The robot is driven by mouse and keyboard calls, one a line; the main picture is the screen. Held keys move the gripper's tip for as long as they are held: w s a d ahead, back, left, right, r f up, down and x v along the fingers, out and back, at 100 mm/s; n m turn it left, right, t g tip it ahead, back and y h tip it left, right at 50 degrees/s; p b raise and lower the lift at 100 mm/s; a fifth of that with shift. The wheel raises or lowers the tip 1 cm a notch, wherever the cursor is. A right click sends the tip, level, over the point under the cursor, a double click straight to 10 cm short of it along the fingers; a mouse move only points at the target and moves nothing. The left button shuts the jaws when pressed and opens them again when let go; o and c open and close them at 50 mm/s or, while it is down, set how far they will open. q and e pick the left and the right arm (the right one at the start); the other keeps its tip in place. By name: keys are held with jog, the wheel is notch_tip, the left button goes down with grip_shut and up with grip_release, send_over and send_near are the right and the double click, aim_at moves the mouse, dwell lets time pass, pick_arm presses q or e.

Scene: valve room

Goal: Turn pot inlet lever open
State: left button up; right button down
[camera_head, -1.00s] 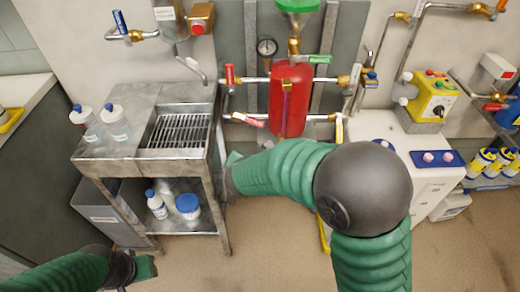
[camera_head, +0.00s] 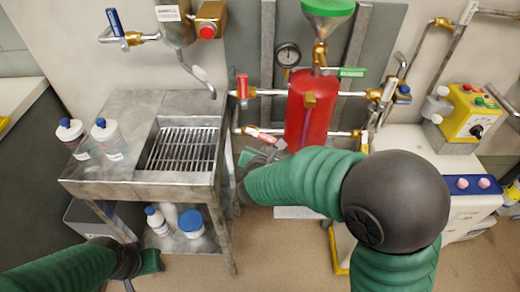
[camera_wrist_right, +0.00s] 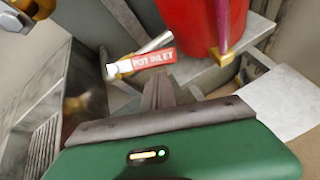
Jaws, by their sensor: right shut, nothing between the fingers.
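The pot inlet lever (camera_head: 266,138) is a red handle on the lower left pipe of the red pot (camera_head: 306,112). In the right wrist view its red label (camera_wrist_right: 153,59) reads "POT INLET", and the handle points right toward the pot (camera_wrist_right: 203,25). My right gripper (camera_head: 262,155) is just below the lever. In the right wrist view its fingers (camera_wrist_right: 158,88) are shut and empty, their tips just under the label; I cannot tell if they touch it. My left gripper (camera_head: 150,262) is low at the left, away from the pot; its fingers are unclear.
A steel sink bench (camera_head: 125,172) with bottles (camera_head: 105,140) stands left of the pot. Another red lever (camera_head: 242,86) sits on the upper pipe, and a green lever (camera_head: 352,72) is at upper right. A yellow control box (camera_head: 468,112) is at the right.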

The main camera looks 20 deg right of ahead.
jog(key=shift+d+r, duration=0.1)
jog(key=shift+r, duration=0.05)
jog(key=shift+d, duration=0.15)
